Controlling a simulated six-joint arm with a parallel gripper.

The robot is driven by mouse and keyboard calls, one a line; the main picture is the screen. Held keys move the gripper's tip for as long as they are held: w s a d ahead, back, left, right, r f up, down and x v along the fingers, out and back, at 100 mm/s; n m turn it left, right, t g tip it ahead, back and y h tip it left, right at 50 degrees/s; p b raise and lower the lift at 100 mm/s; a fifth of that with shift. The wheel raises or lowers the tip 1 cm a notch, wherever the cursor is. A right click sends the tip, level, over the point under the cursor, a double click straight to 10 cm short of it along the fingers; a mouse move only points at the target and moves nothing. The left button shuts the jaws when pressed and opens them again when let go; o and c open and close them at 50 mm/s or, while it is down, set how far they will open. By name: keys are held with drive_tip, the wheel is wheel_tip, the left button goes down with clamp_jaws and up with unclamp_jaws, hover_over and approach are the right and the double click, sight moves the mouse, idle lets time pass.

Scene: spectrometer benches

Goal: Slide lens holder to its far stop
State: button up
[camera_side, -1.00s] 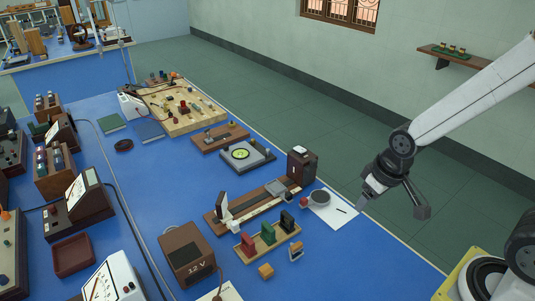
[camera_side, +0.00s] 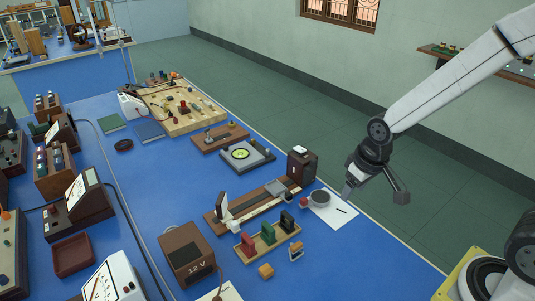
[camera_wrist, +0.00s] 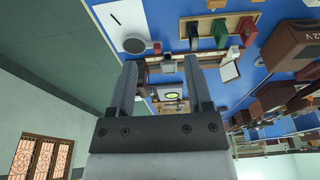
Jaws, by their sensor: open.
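The wooden slide bench (camera_side: 258,204) stands on the blue table, with an upright white plate (camera_side: 222,204) at its left end and a dark box (camera_side: 302,165) at its right end. A small grey piece (camera_side: 276,187) sits on the bench nearer the box; it looks like the lens holder, but it is too small to be sure. My gripper (camera_side: 350,190) is open and empty, above the table's right edge, to the right of the bench and apart from it. In the wrist view my gripper's fingers (camera_wrist: 161,65) are spread, and a grey piece (camera_wrist: 167,63) shows beyond them.
A wooden rack (camera_side: 273,246) with red and green pieces stands in front of the bench. A grey disc (camera_side: 320,197) and white paper (camera_side: 337,214) lie between bench and gripper. A 12 V box (camera_side: 187,252) is at the front left. The front right table is clear.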

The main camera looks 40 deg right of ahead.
drive_tip(key=w+f+g, duration=0.1)
drive_tip(key=w+f, duration=0.2)
drive_tip(key=w, duration=0.9)
drive_tip(key=g, duration=0.1)
hover_over(289, 193)
drive_tip(key=f, duration=0.6)
drive_tip(key=shift+s+a+f, duration=0.1)
drive_tip(key=shift+s+f, duration=0.2)
drive_tip(key=shift+f, duration=0.05)
drive_tip(key=shift+w+f, duration=0.25)
drive_tip(key=shift+f, duration=0.1)
drive_tip(key=shift+f, duration=3.85)
clamp_jaws()
